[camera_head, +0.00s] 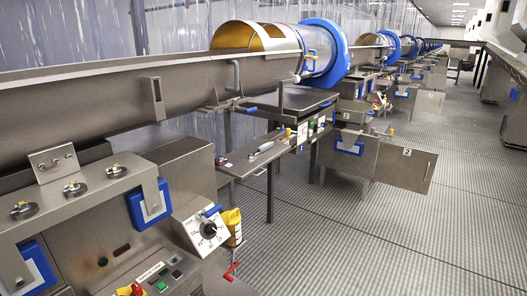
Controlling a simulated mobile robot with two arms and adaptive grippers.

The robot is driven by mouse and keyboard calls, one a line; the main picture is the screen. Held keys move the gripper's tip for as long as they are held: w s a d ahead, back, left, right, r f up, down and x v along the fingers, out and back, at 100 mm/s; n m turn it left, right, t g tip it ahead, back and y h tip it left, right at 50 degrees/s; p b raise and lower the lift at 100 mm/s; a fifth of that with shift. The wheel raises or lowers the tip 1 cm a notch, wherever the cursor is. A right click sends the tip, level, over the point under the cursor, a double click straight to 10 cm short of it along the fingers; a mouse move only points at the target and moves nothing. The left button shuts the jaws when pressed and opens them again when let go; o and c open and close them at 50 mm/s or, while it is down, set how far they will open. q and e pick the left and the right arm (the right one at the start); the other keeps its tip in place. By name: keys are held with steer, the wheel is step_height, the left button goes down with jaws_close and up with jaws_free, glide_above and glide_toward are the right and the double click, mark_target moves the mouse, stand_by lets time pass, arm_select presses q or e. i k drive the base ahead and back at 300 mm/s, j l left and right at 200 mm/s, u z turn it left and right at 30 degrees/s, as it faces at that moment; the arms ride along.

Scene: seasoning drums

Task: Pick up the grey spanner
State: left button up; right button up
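A small grey elongated item (262,149) lies on the metal shelf (240,166) between the machines, in the middle of the head view. It may be the grey spanner, but it is too small to tell for sure. No other spanner shape is clear. Neither of my grippers shows in this view.
A steel control cabinet with a dial panel (207,231) fills the near left. A yellow item (232,222) and a red crank-like part (231,272) are at its right side. A long trough and blue-ringed drum (325,52) run behind. The ridged floor (400,235) at right is clear.

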mark_target(265, 147)
steer(key=u, duration=2.5)
steer(key=z, duration=2.5)
steer(key=u, duration=0.65)
steer(key=i+l+u, duration=0.2)
steer(key=l+u, duration=0.25)
steer(key=i+l+u, duration=0.15)
steer(key=l+u, duration=0.3)
steer(key=l, duration=0.25)
steer(key=l+u, duration=0.45)
steer(key=l, duration=0.15)
